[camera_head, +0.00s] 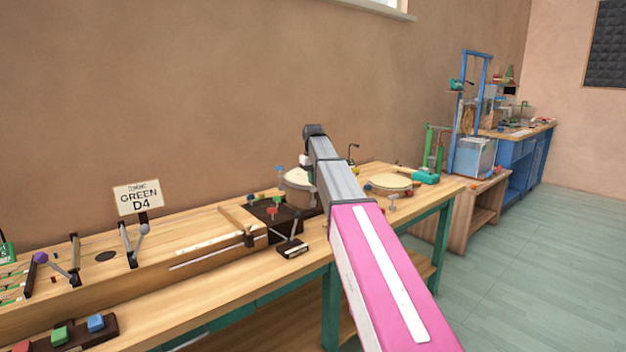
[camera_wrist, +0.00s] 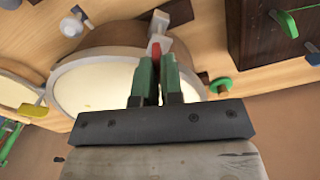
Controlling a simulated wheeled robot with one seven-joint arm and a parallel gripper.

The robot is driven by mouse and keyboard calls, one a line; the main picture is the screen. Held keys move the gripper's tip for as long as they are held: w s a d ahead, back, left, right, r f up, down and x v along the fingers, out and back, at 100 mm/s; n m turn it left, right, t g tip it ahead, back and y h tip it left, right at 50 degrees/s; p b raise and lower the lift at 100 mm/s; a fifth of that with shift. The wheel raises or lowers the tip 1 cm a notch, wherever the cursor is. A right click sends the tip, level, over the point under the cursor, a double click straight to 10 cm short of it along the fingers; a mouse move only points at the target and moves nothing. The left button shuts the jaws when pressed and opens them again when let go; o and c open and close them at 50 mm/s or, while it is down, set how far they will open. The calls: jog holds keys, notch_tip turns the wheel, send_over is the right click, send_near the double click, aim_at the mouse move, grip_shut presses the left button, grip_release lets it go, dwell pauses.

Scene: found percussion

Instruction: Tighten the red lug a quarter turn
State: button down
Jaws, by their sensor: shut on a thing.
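The red lug (camera_wrist: 154,50) shows in the wrist view at the drum's rim, between the green fingers of my gripper (camera_wrist: 156,64). My gripper is shut on it. Only a red tip shows; the fingers hide the rest. The drum (camera_wrist: 100,85) has a cream head and a grey rim, and lies behind and left of the fingers. In the head view the drum (camera_head: 298,178) stands on the bench, partly hidden by my grey and pink arm. My gripper and the red lug cannot be made out there.
A white-grey lug (camera_wrist: 72,24) and a green lug (camera_wrist: 221,86) flank the drum. A yellow lug (camera_wrist: 33,110) sits by a second drum (camera_wrist: 14,93). A dark box (camera_wrist: 265,45) is close at right. A sign (camera_head: 138,197) stands on the wooden bench (camera_head: 195,330).

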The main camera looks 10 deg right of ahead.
jog(key=m, duration=0.4)
jog(key=shift+m, duration=1.9)
jog(key=c, duration=1.3)
grip_release()
jog(key=shift+o, duration=0.2)
jog(key=shift+r, duration=0.1)
notch_tip(320, 180, up, 11)
